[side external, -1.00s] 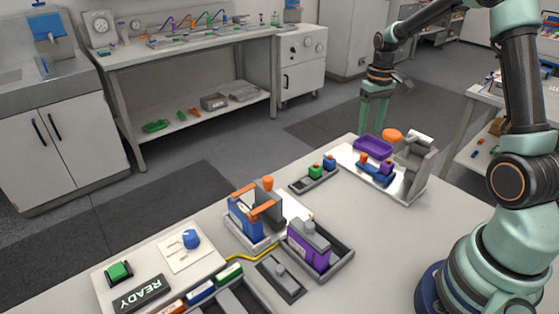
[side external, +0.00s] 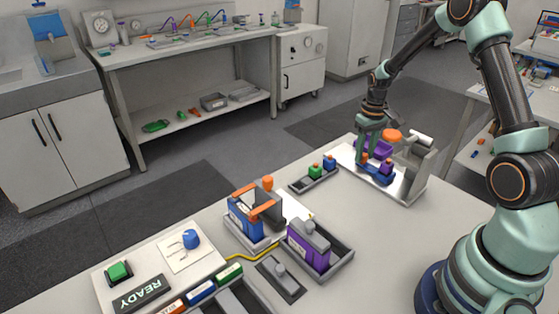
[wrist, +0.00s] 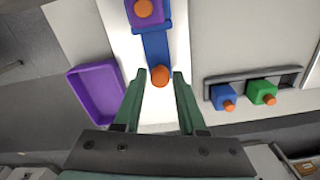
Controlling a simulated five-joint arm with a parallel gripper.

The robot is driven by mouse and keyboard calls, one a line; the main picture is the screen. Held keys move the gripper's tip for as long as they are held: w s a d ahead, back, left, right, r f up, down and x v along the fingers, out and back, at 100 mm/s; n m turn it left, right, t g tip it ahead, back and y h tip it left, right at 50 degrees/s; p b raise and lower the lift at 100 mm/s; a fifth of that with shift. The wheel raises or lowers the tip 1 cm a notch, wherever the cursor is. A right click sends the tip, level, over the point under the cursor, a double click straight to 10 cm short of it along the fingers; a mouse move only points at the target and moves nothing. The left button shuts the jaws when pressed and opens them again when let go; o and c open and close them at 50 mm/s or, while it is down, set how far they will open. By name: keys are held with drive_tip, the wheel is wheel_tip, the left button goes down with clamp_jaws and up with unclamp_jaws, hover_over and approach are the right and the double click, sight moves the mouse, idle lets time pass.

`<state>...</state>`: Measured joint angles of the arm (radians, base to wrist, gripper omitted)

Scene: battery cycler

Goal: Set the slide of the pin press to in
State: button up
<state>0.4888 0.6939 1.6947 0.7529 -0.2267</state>
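My gripper (wrist: 160,78) is open, with one finger on each side of that knob and gaps showing. In the side view my gripper (side external: 369,148) is above the slide's outer end and partly hides it.
A purple bin (wrist: 97,92) lies close beside my left finger in the wrist view. A grey rack (side external: 316,181) with a green and a blue block stands left of the press. A blue fixture (side external: 245,220) and a purple-block tray (side external: 335,262) sit nearer the camera.

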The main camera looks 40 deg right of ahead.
clamp_jaws()
drive_tip(key=shift+r, duration=0.1)
idle(1.1)
